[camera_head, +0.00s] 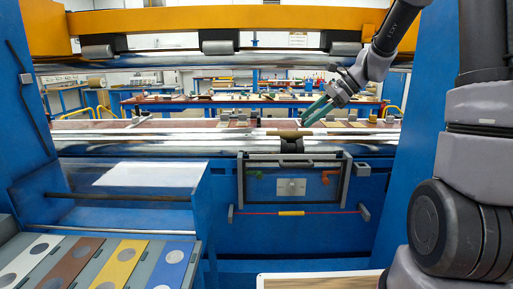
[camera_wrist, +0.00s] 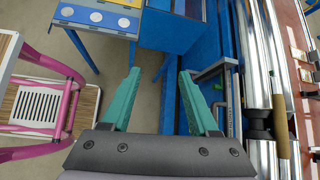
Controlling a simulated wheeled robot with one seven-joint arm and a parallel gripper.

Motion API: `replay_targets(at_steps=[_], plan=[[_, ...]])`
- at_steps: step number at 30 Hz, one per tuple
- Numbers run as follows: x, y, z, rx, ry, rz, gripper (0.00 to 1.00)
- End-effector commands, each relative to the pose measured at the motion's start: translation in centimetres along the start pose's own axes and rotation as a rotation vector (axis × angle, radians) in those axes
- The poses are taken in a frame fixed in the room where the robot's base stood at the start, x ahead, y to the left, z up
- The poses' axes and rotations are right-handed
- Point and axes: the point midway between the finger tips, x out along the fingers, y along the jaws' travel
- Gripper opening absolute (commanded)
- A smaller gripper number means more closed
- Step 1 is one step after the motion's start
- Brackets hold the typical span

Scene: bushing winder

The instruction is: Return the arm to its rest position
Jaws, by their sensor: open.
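My gripper (camera_head: 317,110) is at the upper right in the head view, raised in front of the blue winder frame and above the long metal rollers (camera_head: 190,140). Its two green fingers are apart with nothing between them. In the wrist view the open fingers (camera_wrist: 160,85) point down past the blue machine side toward the floor. My arm reaches in from the right side of the head view.
A panel with a grey frame (camera_head: 347,190) hangs below the rollers. A grey, brown, yellow and blue striped panel (camera_head: 120,265) is at lower left. An orange beam (camera_head: 230,17) spans the top. A pink-framed chair (camera_wrist: 68,110) stands on the floor.

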Motion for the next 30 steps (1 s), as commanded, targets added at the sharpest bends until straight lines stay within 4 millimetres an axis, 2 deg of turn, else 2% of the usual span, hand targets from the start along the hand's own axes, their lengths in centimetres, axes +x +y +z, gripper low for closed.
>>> replay_targets(at_steps=[1, 3, 9, 18, 24, 30], plan=[[-1.2, 1.5, 1.1, -0.091, 0.053, -0.005, 0.61], [-2.7, 3.4, 2.1, -0.217, 0.127, -0.005, 0.61], [-6.9, 9.1, 4.0, -0.570, 0.335, -0.005, 0.61], [-12.6, 16.8, 4.8, -1.054, 0.638, -0.001, 0.61], [-14.6, 19.7, 4.4, -1.248, 0.770, 0.006, 0.61], [-15.2, 20.5, 4.3, -1.300, 0.807, 0.011, 0.61]])
